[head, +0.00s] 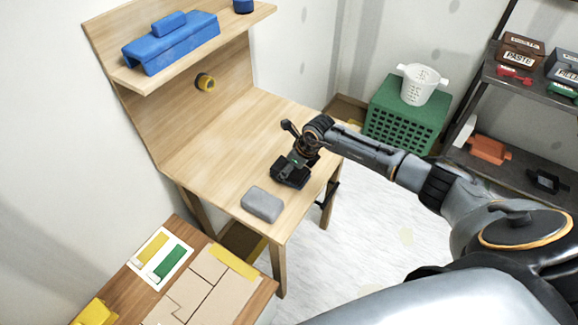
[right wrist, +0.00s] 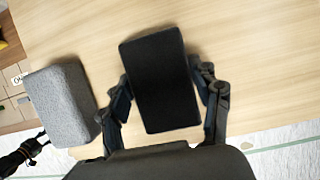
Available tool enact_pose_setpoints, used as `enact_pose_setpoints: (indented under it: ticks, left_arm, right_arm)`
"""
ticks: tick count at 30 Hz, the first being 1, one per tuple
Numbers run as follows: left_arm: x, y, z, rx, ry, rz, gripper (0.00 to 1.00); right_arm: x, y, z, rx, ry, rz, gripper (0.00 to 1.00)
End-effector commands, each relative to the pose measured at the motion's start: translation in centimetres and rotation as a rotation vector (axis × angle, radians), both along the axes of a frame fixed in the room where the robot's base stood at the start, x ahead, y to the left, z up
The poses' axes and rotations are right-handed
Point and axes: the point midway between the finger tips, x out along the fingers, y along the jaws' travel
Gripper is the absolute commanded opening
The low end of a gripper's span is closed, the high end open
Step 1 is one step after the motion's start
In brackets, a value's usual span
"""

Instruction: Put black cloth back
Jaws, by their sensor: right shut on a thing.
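The black cloth (right wrist: 162,82) is a flat dark block with rounded corners. In the head view the black cloth (head: 288,176) is at or just above the wooden table, near its front right edge. My right gripper (right wrist: 167,88) has a finger on each side of it and is shut on it. In the head view my right gripper (head: 297,160) points down, and parts of the cloth are hidden beneath it. My left gripper does not show in the head view.
A grey block (head: 262,204) lies on the table (head: 222,140) close by. A blue case (head: 172,45) sits on the shelf above; a yellow roll (head: 205,82) is on the back panel. A green crate (head: 400,118) bears a white bucket (head: 421,84). The table's left part is clear.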

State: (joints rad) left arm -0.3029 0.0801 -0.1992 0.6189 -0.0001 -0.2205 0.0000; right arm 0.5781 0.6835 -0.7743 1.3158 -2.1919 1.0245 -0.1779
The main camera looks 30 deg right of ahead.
Motion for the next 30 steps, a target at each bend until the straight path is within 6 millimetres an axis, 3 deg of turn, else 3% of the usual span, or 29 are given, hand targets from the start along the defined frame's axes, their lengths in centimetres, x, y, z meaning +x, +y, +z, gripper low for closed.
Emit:
enact_pose_setpoints:
  ticks: [3,4,6,7,20,30]
  left_arm:
    - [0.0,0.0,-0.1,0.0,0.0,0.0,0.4]
    - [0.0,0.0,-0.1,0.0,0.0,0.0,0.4]
    - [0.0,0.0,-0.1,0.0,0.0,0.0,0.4]
    - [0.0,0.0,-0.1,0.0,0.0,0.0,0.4]
    - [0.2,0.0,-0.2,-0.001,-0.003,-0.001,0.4]
    - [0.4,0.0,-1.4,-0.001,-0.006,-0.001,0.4]
  right_arm:
    - [0.0,0.0,0.0,0.0,0.0,0.0,0.3]
    - [0.0,0.0,0.0,0.0,0.0,0.0,0.69]
    - [0.0,0.0,0.0,0.0,0.0,0.0,0.83]
    - [0.0,0.0,0.0,0.0,0.0,0.0,0.86]
    - [-0.2,-0.2,0.7,-0.001,-0.002,0.001,0.86]
    - [-2.4,-1.6,6.4,-0.004,-0.004,0.002,0.86]
